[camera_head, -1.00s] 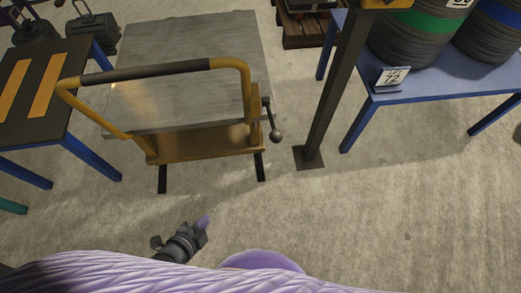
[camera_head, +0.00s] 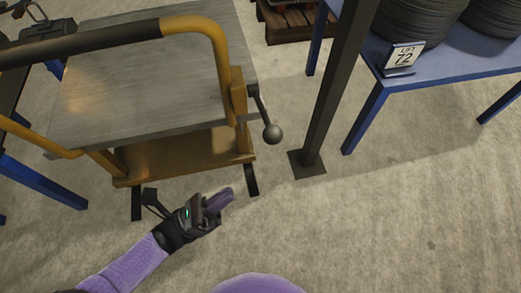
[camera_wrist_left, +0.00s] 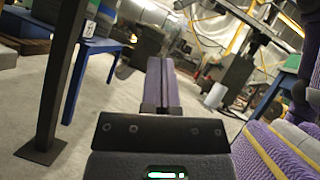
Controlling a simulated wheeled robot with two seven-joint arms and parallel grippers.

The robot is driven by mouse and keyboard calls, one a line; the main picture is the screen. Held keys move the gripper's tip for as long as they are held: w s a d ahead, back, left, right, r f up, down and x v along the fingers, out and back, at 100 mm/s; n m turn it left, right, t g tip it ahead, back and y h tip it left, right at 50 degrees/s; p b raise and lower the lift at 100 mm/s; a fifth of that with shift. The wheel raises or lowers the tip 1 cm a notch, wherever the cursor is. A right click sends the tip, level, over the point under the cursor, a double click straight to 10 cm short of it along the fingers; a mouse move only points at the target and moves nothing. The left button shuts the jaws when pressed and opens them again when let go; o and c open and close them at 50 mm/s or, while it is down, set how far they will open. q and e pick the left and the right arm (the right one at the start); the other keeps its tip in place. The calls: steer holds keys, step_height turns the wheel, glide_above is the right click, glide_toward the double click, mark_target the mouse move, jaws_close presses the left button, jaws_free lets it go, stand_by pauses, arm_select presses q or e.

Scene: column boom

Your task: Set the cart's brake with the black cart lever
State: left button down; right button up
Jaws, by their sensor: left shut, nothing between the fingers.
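The cart (camera_head: 150,75) has a grey metal top and a yellow frame, and stands at the upper left in the head view. Its black lever (camera_head: 262,112) ends in a dark round knob (camera_head: 273,133) and slants down along the cart's right side. My left gripper (camera_head: 226,198) is in front of the cart, below the lever and apart from it. It is shut and empty. Its closed fingers (camera_wrist_left: 160,88) fill the middle of the left wrist view, where neither cart nor lever can be made out. My right gripper is not in view.
A dark post (camera_head: 335,90) with a square base plate (camera_head: 307,164) stands just right of the lever. A blue table (camera_head: 455,65) with black tyres and a "LIFT 72" sign (camera_head: 403,57) is at the upper right. The floor at the lower right is clear.

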mark_target(269, 144)
arm_select(q)
steer(key=a+r+p+x, duration=0.1)
steer(key=r+x, duration=0.1)
steer(key=x, duration=0.9)
steer(key=shift+w+a+r, duration=0.15)
steer(key=shift+w+a, duration=0.05)
steer(key=shift+a, duration=0.1)
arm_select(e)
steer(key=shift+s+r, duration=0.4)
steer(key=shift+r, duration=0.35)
arm_select(q)
steer(key=shift+r+p, duration=0.1)
steer(key=shift+p, duration=0.3)
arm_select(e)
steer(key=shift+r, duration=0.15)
